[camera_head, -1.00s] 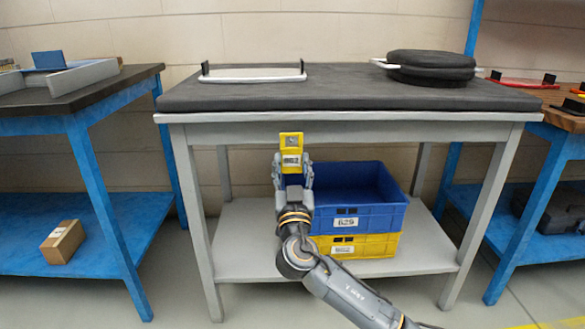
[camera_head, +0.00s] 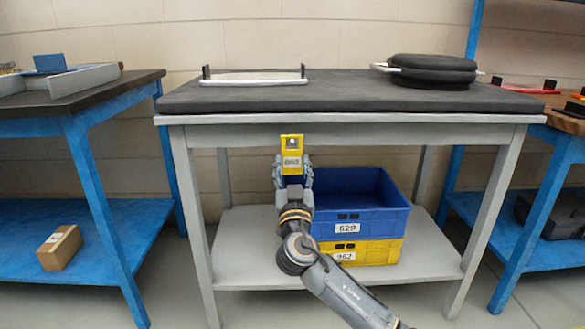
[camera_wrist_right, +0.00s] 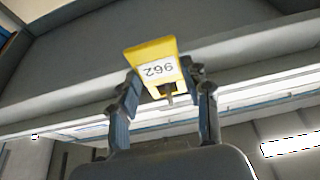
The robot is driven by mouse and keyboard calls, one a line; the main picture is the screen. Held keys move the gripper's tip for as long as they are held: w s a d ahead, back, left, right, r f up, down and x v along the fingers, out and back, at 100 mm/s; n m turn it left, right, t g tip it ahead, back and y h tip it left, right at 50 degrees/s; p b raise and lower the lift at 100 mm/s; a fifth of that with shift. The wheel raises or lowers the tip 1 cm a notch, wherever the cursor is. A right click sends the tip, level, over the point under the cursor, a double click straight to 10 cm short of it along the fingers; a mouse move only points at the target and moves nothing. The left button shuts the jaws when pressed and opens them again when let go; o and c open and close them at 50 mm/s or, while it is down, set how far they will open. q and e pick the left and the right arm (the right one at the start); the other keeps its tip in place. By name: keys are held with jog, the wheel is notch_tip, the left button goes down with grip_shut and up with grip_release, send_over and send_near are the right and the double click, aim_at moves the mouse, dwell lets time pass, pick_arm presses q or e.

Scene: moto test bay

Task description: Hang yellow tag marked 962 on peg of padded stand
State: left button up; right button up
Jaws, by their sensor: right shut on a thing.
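The yellow tag (camera_head: 291,148) marked 962 is upright between the fingers of my right gripper (camera_head: 292,174), which is shut on it. A light spot shows in the tag's upper part. The tag overlaps the front apron of the grey stand with the dark padded top (camera_head: 420,101). In the right wrist view, the tag (camera_wrist_right: 152,54) stands out beyond the fingertips of my right gripper (camera_wrist_right: 163,88), its number upside down. A short grey rod (camera_wrist_right: 169,97) shows just below it; I cannot tell whether this is the peg. My left gripper is not in view.
A blue crate (camera_head: 385,222) marked 629 sits on a yellow crate (camera_head: 385,252) marked 962 on the lower shelf, behind my right arm. Blue benches stand either side.

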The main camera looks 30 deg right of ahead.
jog(key=o, duration=1)
jog(key=shift+s+a, duration=0.1)
